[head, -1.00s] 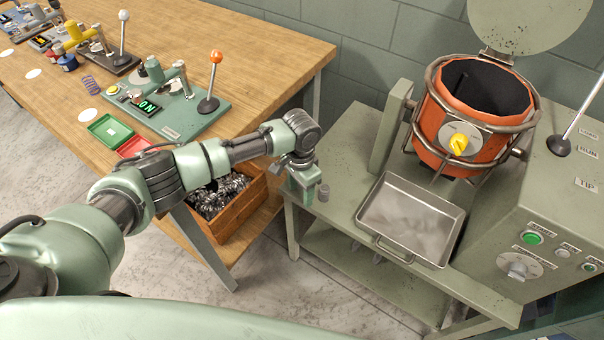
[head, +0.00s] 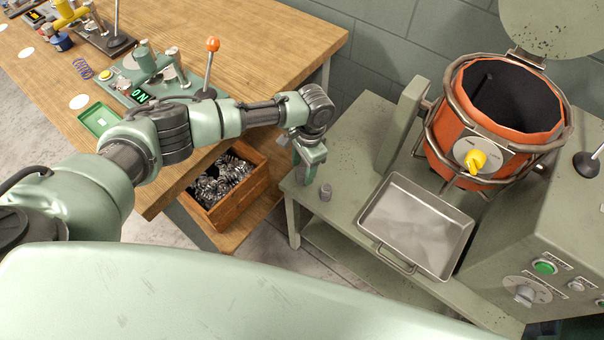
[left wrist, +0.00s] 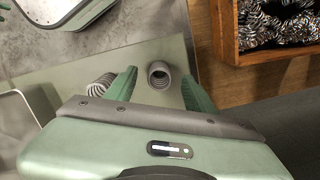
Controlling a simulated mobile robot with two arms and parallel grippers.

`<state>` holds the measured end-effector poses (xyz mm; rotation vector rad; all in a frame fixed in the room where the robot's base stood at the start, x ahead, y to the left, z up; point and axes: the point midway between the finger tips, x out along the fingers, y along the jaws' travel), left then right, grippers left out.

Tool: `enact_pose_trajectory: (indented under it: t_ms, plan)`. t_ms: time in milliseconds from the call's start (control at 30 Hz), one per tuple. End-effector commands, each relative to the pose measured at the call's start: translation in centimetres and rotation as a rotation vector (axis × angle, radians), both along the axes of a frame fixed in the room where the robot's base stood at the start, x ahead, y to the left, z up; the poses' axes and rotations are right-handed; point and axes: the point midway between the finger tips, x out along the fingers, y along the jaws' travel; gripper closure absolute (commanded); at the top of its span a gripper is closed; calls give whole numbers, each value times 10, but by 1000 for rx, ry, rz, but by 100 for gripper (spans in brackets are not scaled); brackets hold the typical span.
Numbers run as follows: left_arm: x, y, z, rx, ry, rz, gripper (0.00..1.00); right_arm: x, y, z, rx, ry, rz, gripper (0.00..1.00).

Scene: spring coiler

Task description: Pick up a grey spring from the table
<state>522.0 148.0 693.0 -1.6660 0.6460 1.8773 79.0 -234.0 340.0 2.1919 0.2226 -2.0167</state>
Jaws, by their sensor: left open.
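A grey spring (head: 325,192) stands on the grey-green table (head: 345,160), left of the metal tray. In the left wrist view this grey spring (left wrist: 158,75) shows its open end, in the gap between the fingertips. A second, paler spring (left wrist: 100,88) is beside the left finger in that view, partly hidden by the gripper. My right gripper is out of view.
The metal tray (head: 415,225) lies right of the spring, below an orange drum (head: 495,120). A wooden crate of springs (head: 240,205) is to the left, under the wooden bench (head: 270,45). A grey control box (head: 530,240) stands at the right.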

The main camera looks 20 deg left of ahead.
Motion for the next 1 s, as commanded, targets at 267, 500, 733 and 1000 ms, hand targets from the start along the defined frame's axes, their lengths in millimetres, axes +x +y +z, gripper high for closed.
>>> enact_pose_trajectory:
  t_ms: [267,500,733,1000]
  plan:
    - [-5,2,-29,-1,1,0,46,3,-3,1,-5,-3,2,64]
    - [-5,2,-29,-1,1,0,57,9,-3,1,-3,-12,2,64]
    - [-4,2,-28,-1,-1,0,100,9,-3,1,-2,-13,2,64]
    - [-4,2,-26,-1,-1,0,100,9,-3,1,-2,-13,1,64]
